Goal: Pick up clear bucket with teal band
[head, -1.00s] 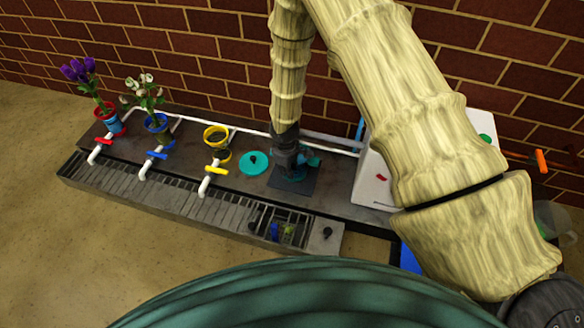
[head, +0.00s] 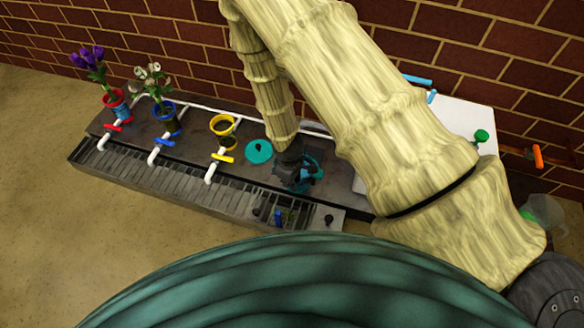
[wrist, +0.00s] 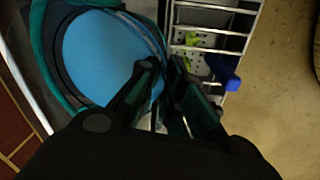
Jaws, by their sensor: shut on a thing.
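The clear bucket with the teal band (head: 317,168) is in the middle of the head view, partly hidden behind my gripper. In the wrist view, its round mouth with a teal rim (wrist: 43,62) fills the upper left, and the inside looks bright blue. My gripper (head: 291,172) is at the bucket's left side in the head view. In the wrist view my gripper (wrist: 166,78) has its dark fingers close together at the bucket's near right edge, shut on its wall. I cannot tell whether the bucket's bottom touches the bench.
A teal disc (head: 259,151) lies left of the bucket. A yellow-rimmed pot (head: 222,126), a blue pot and a red pot with flowers stand farther left. Coloured valves line the bench front beside a grate (head: 170,180). A white box (head: 455,118) stands right; a brick wall is behind.

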